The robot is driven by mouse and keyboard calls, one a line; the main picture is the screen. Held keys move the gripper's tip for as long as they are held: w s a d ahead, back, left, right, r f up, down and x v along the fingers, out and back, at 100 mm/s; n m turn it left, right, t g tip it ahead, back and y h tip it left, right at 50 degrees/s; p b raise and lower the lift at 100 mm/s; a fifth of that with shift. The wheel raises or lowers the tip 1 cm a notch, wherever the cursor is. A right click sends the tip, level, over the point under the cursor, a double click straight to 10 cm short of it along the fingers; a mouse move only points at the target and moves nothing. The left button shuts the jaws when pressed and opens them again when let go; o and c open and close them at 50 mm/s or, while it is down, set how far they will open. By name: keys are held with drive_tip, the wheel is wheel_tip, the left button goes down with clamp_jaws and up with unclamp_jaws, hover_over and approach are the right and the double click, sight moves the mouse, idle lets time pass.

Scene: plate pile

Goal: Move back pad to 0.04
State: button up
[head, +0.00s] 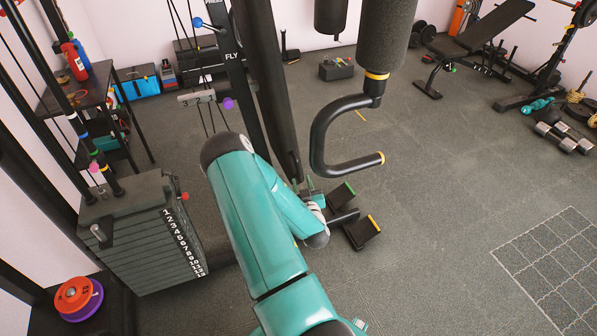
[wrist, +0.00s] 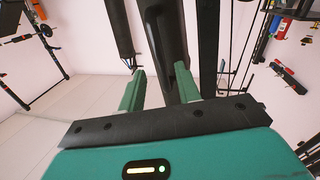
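The back pad appears to be the long black upright pad (head: 268,90) of the fly machine, running from the top of the head view down to just behind my arm. My gripper (head: 308,196) is low at the pad's lower end, partly hidden by my own teal wrist. In the wrist view my gripper (wrist: 160,84) has its two green fingers apart. A black upright part (wrist: 164,35), probably the pad or its post, rises beyond and between them. The right finger overlaps its edge; contact cannot be told. No scale or reading for the pad's position is legible.
A curved black handle (head: 322,140) hangs right of my arm. Footplates (head: 362,232) with green and yellow edges are low beside my gripper. A numbered weight stack (head: 150,235) stands at left. A bench (head: 475,40) and dumbbells (head: 565,137) are far right.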

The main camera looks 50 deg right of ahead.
sight(299, 173)
drive_tip(key=x, duration=0.6)
drive_tip(key=shift+w+d, duration=0.1)
clamp_jaws()
